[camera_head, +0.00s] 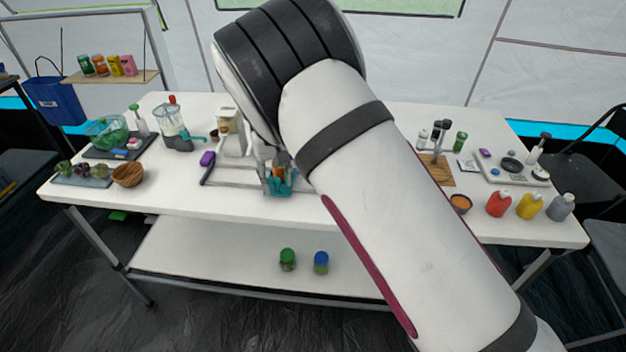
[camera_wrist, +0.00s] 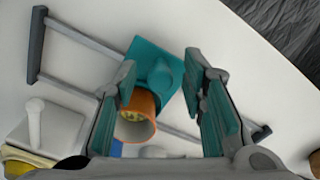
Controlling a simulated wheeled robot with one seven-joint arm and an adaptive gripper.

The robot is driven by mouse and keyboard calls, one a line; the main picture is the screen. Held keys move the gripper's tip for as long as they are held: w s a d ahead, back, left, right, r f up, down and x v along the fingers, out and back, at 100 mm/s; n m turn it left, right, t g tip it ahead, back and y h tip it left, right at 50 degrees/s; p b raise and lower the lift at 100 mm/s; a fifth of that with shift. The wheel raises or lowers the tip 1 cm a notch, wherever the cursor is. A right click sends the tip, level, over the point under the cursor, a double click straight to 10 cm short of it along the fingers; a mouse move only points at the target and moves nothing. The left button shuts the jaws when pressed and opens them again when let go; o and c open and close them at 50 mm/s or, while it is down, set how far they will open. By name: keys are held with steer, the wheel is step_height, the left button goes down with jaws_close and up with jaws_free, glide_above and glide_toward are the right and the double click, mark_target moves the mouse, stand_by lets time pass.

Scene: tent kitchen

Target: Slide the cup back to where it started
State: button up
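The orange cup (camera_wrist: 137,127) shows in the wrist view between my fingers, nearer the left one, with something yellow-green inside. It lies at the edge of a teal piece (camera_wrist: 157,72) with a raised knob. In the head view the cup is a small orange patch (camera_head: 279,166), partly hidden by my gripper. My gripper (camera_wrist: 160,68) is open, its teal-padded fingers on either side of the cup; a gap shows on the right, and contact on the left cannot be told. In the head view my gripper (camera_head: 281,182) is low over the white table.
A grey frame with dark ends (camera_wrist: 70,35) lies around the teal piece. A white appliance (camera_wrist: 45,130) stands at left. In the head view, a blender (camera_head: 170,125) and wooden bowl (camera_head: 128,175) stand left; bottles (camera_head: 530,205) stand right. The table's front strip (camera_head: 220,202) is clear.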

steer(key=shift+r+p, duration=1.05)
steer(key=shift+r, duration=2.5)
